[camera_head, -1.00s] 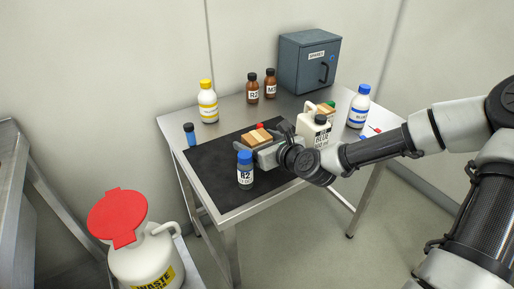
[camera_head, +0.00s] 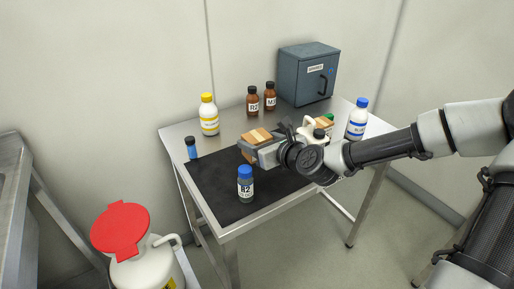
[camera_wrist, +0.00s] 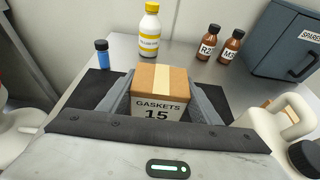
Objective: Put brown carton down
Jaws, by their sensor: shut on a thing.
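The brown carton (camera_head: 256,136) has a pale tape strip on top and a white label reading "GASKETS 15", clear in the wrist view (camera_wrist: 160,80). My gripper (camera_head: 268,145) is shut on it, with one grey finger on each side in the wrist view (camera_wrist: 161,97). The carton is upright over the far part of the black mat (camera_head: 218,185) on the steel table. Its underside is hidden by my gripper, so I cannot tell whether it touches the mat.
A white jug (camera_head: 312,124) stands close right, partly hidden by my gripper. A small blue bottle (camera_head: 191,148), yellow-capped bottle (camera_head: 209,116), brown bottles (camera_head: 253,102) and grey cabinet (camera_head: 308,74) stand around.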

